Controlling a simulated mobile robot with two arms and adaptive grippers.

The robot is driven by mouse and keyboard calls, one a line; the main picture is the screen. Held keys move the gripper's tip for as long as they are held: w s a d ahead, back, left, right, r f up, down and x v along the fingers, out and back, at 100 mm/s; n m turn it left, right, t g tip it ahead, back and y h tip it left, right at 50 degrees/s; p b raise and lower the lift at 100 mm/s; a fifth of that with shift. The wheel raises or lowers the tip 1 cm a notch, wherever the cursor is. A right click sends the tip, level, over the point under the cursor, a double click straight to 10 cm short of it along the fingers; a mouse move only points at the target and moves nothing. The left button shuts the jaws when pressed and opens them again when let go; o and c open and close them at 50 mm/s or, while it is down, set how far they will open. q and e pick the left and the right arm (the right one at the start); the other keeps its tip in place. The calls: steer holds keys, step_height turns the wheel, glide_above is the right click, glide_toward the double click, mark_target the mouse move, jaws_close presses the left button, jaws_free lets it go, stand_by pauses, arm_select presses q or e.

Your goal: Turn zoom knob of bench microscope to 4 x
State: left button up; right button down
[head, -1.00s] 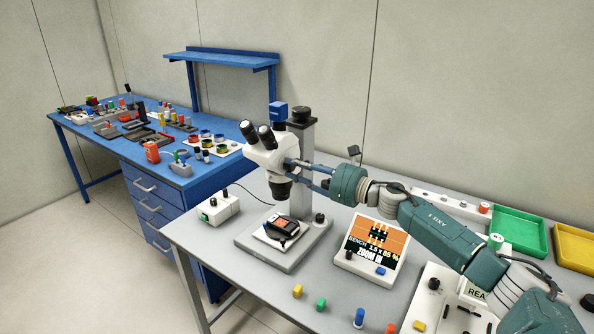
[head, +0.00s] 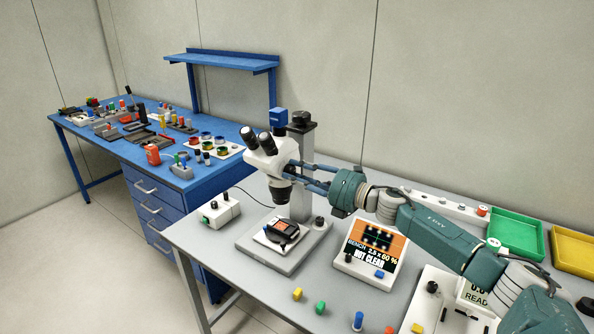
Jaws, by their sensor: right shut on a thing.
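The bench microscope (head: 268,160) stands on the grey table, with dark twin eyepieces at its upper left and a grey post behind it. My right gripper (head: 298,173) reaches in from the right and is shut on the zoom knob at the right side of the microscope head. The knob itself is hidden by the fingers. My left gripper is not in view.
A sample holder (head: 281,231) sits on the microscope base, beside a white box (head: 219,209). Green (head: 516,232) and yellow (head: 575,249) trays stand at the right. Several coloured pegs line the front edge. A blue bench (head: 210,172) with parts stands at the left.

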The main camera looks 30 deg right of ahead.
steer(key=m+p, duration=0.2)
steer(key=m, duration=0.2)
steer(key=shift+a+f+m, duration=0.1)
steer(key=shift+m, duration=0.2)
steer(key=m+p, duration=0.2)
steer(key=m, duration=0.2)
steer(key=shift+m, duration=0.3)
steer(key=m+p, duration=0.2)
steer(key=m, duration=0.2)
steer(key=shift+p, duration=0.3)
steer(key=shift+m+p, duration=0.85)
steer(key=shift+m, duration=1.65)
steer(key=c, duration=1.4)
jaws_free()
